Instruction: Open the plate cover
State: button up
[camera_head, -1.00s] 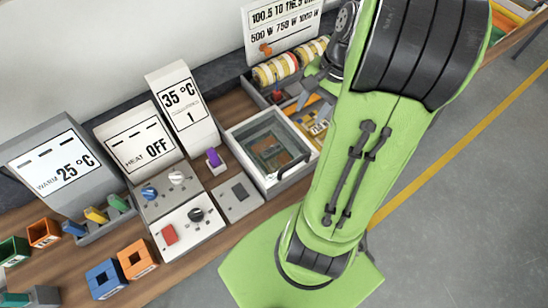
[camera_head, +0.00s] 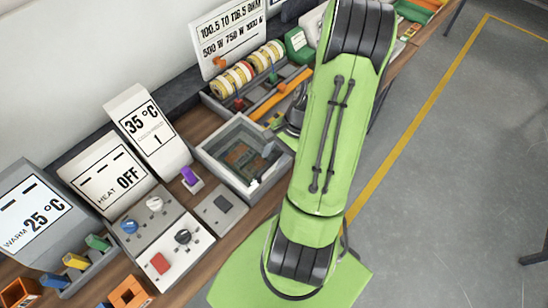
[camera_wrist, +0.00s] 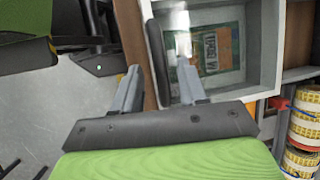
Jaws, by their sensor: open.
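The plate cover (camera_head: 240,152) is a clear panel in a pale frame on top of a light grey box, lying shut. A dark green plate shows through it. In the wrist view the cover (camera_wrist: 222,50) is just beyond my fingers, with a glare spot on it. Its dark bar handle (camera_wrist: 157,60) runs along the near edge. My gripper (camera_wrist: 158,86) is open, with one finger on each side of the handle; I cannot tell if either touches it. In the head view my gripper (camera_head: 278,143) is at the box's right side, partly hidden by my arm.
Left of the box are a small grey switch panel (camera_head: 220,208), a purple knob (camera_head: 189,176) and a control unit with a red button (camera_head: 160,263). Behind stand striped reels (camera_head: 245,75) and a lettered sign (camera_head: 228,38). Open floor (camera_head: 450,180) lies right of the bench.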

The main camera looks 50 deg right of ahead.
jog(key=shift+a+f, duration=0.25)
jog(key=shift+f, duration=0.15)
jog(key=shift+w, duration=0.1)
grip_shut()
jog(key=shift+w+r, duration=0.1)
